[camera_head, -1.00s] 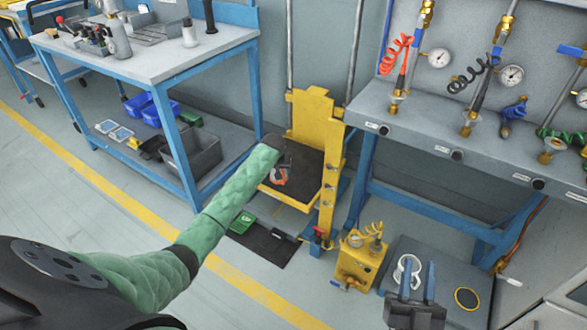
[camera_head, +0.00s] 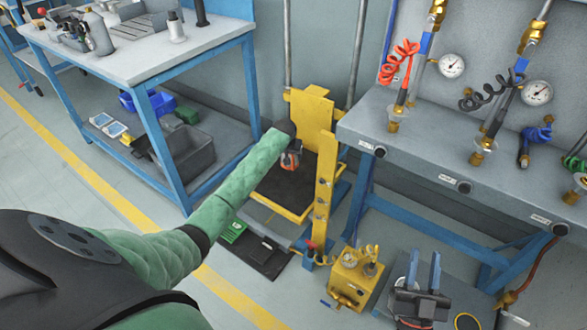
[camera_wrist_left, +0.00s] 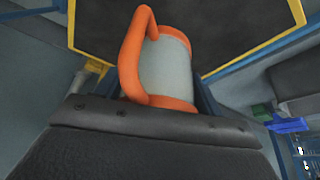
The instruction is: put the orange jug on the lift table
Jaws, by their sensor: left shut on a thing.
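The orange jug (camera_head: 291,160), with a pale grey body, shows small at the end of my left arm in the head view. In the left wrist view the jug (camera_wrist_left: 168,70) is large, its orange handle toward the left. My left gripper (camera_head: 288,150) is shut on it; the fingers are mostly hidden by the wrist and jug. The lift table (camera_head: 280,186) is yellow with a dark platform. The jug appears over its rear part; I cannot tell how high. The platform also shows in the left wrist view (camera_wrist_left: 235,28). My right gripper (camera_head: 423,272) is open at the lower right.
The lift table's yellow upright (camera_head: 324,190) stands right of the platform. A yellow box with fittings (camera_head: 352,283) is on the floor in front. A grey bench with gauges (camera_head: 440,135) is at right, a blue-framed workbench (camera_head: 150,55) at left. The visible platform looks bare.

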